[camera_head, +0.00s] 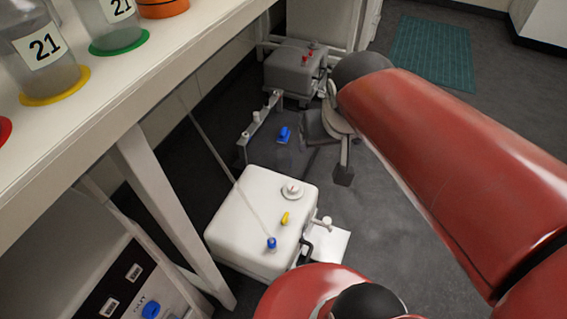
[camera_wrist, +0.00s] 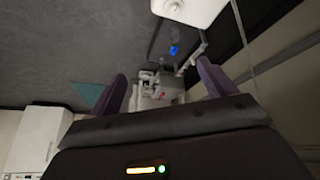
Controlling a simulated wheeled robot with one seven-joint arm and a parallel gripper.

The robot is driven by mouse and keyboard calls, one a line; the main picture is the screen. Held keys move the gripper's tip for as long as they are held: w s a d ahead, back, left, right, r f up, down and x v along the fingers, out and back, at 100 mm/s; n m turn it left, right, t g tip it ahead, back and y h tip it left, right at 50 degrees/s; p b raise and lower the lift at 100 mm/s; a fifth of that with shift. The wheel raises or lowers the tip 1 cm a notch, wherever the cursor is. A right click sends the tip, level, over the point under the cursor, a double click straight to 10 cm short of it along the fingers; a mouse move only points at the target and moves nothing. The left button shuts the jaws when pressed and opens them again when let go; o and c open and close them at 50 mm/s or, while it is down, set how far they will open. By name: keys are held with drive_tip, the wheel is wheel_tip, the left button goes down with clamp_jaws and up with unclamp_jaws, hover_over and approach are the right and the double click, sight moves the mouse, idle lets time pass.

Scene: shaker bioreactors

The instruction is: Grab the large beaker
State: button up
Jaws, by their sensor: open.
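Two clear vessels labelled 21 stand upright on the white bench at the upper left of the head view. The nearer, larger-looking one (camera_head: 42,58) is on a yellow ring, and the other (camera_head: 115,25) is on a green ring. Their tops are cut off, and I cannot tell which is the large beaker. My gripper (camera_wrist: 162,72) is open in the wrist view, with nothing between its two dark fingers. In the head view my arm reaches over the floor, to the right of the bench and away from the vessels. Neither vessel shows clearly in the wrist view.
The white bench (camera_head: 85,140) has an orange-ringed item (camera_head: 163,8) at its back. A white jerrycan-like container (camera_head: 262,215) and a grey one (camera_head: 295,68) stand low beside it. A green mat (camera_head: 432,52) lies on open floor at the upper right.

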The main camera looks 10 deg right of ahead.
drive_tip(key=w+f+h+b, duration=0.1)
drive_tip(key=w+f, duration=0.2)
drive_tip(key=w, duration=0.5)
drive_tip(key=w+f+b, duration=0.1)
drive_tip(key=w+f, duration=0.3)
drive_tip(key=w, duration=0.4)
drive_tip(key=m+g+y+b, duration=0.1)
drive_tip(key=m+b, duration=0.1)
drive_tip(key=b, duration=0.3)
hover_over(284, 157)
drive_tip(key=s, duration=0.6)
wheel_tip(284, 157, down, 39)
drive_tip(key=x, duration=0.2)
drive_tip(key=a+x, duration=0.1)
drive_tip(key=x, duration=0.2)
drive_tip(key=b+x, duration=0.1)
drive_tip(key=x, duration=0.1)
drive_tip(key=shift+w+a+f, duration=0.15)
drive_tip(key=shift+w+f, duration=0.1)
drive_tip(key=shift+w, duration=0.05)
drive_tip(key=shift+c, duration=0.3)
drive_tip(key=c, duration=1)
